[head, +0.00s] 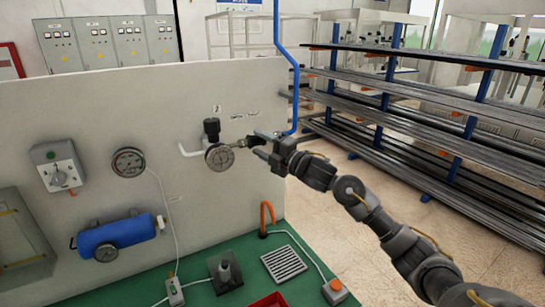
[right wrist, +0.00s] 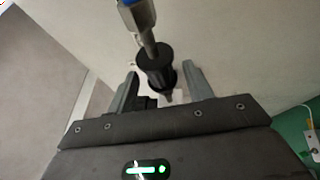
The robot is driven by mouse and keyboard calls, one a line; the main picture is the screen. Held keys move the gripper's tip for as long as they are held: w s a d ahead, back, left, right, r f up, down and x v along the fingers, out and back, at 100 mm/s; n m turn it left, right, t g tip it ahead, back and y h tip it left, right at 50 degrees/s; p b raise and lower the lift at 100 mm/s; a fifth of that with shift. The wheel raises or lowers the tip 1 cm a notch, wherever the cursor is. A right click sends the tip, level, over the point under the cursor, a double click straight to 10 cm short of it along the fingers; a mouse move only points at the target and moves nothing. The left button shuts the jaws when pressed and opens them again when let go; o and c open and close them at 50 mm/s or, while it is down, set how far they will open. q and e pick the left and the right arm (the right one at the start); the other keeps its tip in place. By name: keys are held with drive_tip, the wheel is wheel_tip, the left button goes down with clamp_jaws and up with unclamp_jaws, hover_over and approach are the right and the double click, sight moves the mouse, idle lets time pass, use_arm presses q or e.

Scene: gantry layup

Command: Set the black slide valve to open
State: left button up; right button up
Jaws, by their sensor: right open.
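The black slide valve (head: 254,142) sits in the line on the grey panel, between the round gauge fitting and the blue hose. In the right wrist view the valve (right wrist: 154,60) is a black ribbed sleeve with a metal fitting and blue hose above it. My right gripper (head: 264,146) is at the valve, coming in from the right, and partly hides it. In the wrist view its two fingers stand apart on either side of the sleeve's lower part, with gaps visible. The sleeve's exact slide position is hard to tell. My left gripper is not in view.
A pressure gauge (head: 219,157) and black regulator knob (head: 212,127) are just left of the valve. The blue hose (head: 294,85) runs upward beside my gripper. A blue tank (head: 116,236) is lower left. A green bench (head: 225,260) lies below, and racks (head: 420,110) stand right.

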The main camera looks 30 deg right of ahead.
sight(259, 144)
drive_tip(key=b+v, duration=0.1)
drive_tip(key=v, duration=0.4)
drive_tip(key=shift+f+b, duration=0.2)
drive_tip(key=shift+b, duration=0.15)
drive_tip(key=shift+s+d+r, duration=0.1)
drive_tip(key=shift+s+d, duration=0.1)
drive_tip(key=shift+s, duration=0.35)
